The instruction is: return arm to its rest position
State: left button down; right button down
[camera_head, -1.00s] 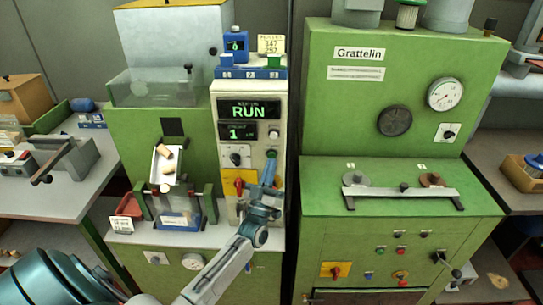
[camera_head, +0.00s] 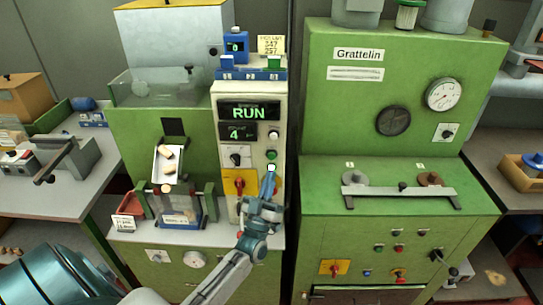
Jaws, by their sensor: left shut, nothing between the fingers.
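My left gripper (camera_head: 268,180) is in front of the lower part of the pale control panel (camera_head: 226,177). It is shut and empty, its slim fingers pointing up, just below the panel's round buttons (camera_head: 271,155). I cannot tell whether it touches the panel. The display (camera_head: 249,112) reads RUN, and the counter (camera_head: 237,133) below it reads 4. Cork stoppers (camera_head: 168,168) lie in the white chute (camera_head: 157,176) to the left. A clear bin (camera_head: 180,221) stands below the chute. My right gripper is not in view.
A red-and-yellow switch (camera_head: 239,182) sits left of my gripper. A green Grattelin machine (camera_head: 390,185) stands to the right, with a bar across its ledge. A grey side table (camera_head: 75,190) with tools is at the left. Open space lies in front of the counter.

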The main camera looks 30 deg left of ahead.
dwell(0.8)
pick_arm(q)
notch_tip(320, 180, down, 20)
jog(key=m+g+h, duration=0.3)
jog(key=g, duration=0.3)
jog(key=s+d+f+m+g+h, duration=0.1)
jog(key=s+f+g, duration=0.4)
jog(key=f, duration=0.7)
jog(key=s+d+f+m+g+h, duration=0.15)
jog(key=s+f, duration=0.45)
jog(key=f, duration=0.6)
jog(key=s+f+g+b, duration=0.1)
jog(key=s+f+g, duration=0.5)
jog(key=s+f, duration=0.8)
jog(key=s+d+f+g, duration=0.1)
jog(key=s+f+g, duration=0.2)
jog(key=s, duration=0.9)
jog(key=s+f+m+g, duration=0.1)
jog(key=s+f+g, duration=0.2)
jog(key=s, duration=0.9)
jog(key=shift+d+f, duration=0.35)
jog(key=shift+f, duration=0.25)
jog(key=shift+w+m, duration=0.1)
jog(key=shift+m, duration=0.15)
